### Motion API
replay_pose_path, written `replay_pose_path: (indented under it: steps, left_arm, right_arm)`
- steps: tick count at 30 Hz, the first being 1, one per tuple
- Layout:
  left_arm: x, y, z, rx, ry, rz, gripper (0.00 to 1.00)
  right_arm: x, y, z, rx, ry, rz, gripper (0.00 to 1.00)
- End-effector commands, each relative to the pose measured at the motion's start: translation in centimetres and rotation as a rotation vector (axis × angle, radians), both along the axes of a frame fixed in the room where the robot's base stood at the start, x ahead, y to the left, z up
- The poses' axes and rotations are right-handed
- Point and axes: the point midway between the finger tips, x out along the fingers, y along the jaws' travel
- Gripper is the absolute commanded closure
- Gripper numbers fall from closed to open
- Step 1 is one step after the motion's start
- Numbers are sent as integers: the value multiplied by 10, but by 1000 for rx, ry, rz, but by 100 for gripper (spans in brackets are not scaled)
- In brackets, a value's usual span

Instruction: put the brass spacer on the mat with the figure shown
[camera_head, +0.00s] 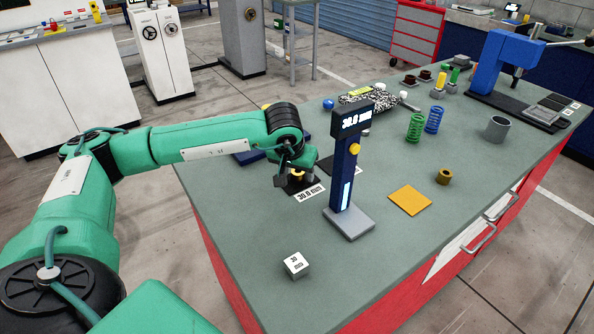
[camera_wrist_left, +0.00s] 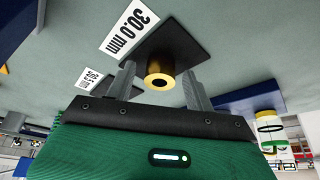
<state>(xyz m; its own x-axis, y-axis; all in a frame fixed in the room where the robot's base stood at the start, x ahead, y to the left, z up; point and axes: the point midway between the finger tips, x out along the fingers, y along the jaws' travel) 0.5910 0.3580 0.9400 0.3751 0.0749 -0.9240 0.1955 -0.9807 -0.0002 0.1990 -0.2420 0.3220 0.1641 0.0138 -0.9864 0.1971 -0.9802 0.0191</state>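A brass spacer (camera_wrist_left: 160,72), a ring with a hole, stands upright on a black mat (camera_wrist_left: 180,43) labelled 30.0 mm in the left wrist view. My left gripper (camera_wrist_left: 160,88) has one finger on each side of it, with a visible gap on both sides. In the head view, my left gripper (camera_head: 297,178) hangs over that mat and mostly hides the spacer. The gauge (camera_head: 342,178) has a display that seems to read 30.0 mm. A second label (camera_wrist_left: 95,79) lies beside, its figure hard to read. My right gripper is not in view.
The gauge stands close right of my left gripper. A white block (camera_head: 296,263) marked 30 mm is in front. An ochre mat (camera_head: 410,200) and a brass-coloured ring (camera_head: 444,176) lie to the right. Springs (camera_head: 415,127) and a blue press (camera_head: 500,65) stand farther back. The front of the table is mostly clear.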

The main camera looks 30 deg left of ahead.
Motion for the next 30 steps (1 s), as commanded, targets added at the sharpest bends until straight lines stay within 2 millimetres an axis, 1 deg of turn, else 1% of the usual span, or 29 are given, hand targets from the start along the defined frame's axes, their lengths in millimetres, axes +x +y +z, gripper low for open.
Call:
replay_pose_path:
  steps: [7,9,11,12,18,21,24,30]
  left_arm:
    - [0,0,4,0,0,0,46]
    - [-4,-1,15,0,-4,0,46]
    - [-9,-2,27,-1,-4,-1,46]
    - [-13,-3,35,1,-6,-2,46]
    - [-29,-6,77,0,-4,-1,46]
    - [-36,-7,93,0,-3,0,46]
    - [-41,-8,105,0,-3,0,46]
    - [-45,-9,113,1,0,0,46]
  right_arm:
    - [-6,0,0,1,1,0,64]
    - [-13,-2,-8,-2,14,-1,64]
    - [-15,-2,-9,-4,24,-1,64]
    - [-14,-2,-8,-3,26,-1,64]
    - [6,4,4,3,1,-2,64]
    - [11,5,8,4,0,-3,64]
    - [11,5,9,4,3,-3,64]
    - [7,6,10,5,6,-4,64]
